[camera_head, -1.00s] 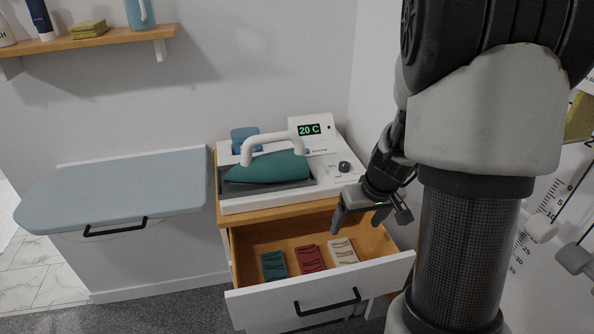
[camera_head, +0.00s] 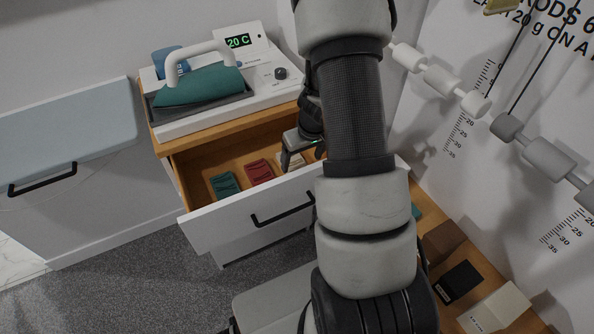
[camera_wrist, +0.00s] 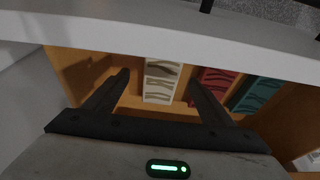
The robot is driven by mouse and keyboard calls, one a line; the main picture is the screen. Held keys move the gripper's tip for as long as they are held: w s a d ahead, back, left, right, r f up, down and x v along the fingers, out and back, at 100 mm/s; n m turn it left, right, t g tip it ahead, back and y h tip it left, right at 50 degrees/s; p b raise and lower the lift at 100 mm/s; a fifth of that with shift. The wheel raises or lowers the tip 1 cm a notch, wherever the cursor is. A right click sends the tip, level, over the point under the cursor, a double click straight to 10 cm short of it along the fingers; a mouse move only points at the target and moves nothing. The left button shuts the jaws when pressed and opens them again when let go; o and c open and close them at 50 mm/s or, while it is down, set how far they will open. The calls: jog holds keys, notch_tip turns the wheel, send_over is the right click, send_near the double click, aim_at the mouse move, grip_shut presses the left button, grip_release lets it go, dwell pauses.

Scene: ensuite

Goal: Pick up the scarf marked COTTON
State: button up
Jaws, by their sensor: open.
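The open drawer (camera_head: 250,208) holds three folded, ridged pieces in a row: a teal one (camera_head: 224,184), a red one (camera_head: 260,171) and a cream one (camera_wrist: 159,91). The wrist view also shows the red piece (camera_wrist: 212,88) and the teal piece (camera_wrist: 256,95). No COTTON marking is readable on any of them. My gripper (camera_head: 303,157) is open and points down into the drawer's right part. In the wrist view, the cream piece lies between my two fingers (camera_wrist: 158,80), with nothing visibly gripped. In the head view, my gripper partly hides the cream piece.
A white ironing station with a teal iron (camera_head: 200,86) and a "20 C" display (camera_head: 238,41) stands on the cabinet above the drawer. A blue-grey board (camera_head: 70,130) is at left. Boxes, including a black one (camera_head: 458,281), sit on a wooden surface at lower right.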

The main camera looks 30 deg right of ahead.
aim_at(297, 167)
jog(key=x, duration=0.5)
jog(key=shift+w+a+b, duration=0.2)
jog(key=shift+w+b, duration=0.05)
jog(key=shift+b, duration=0.1)
jog(key=shift+c, duration=0.6)
jog(key=c, duration=1.1)
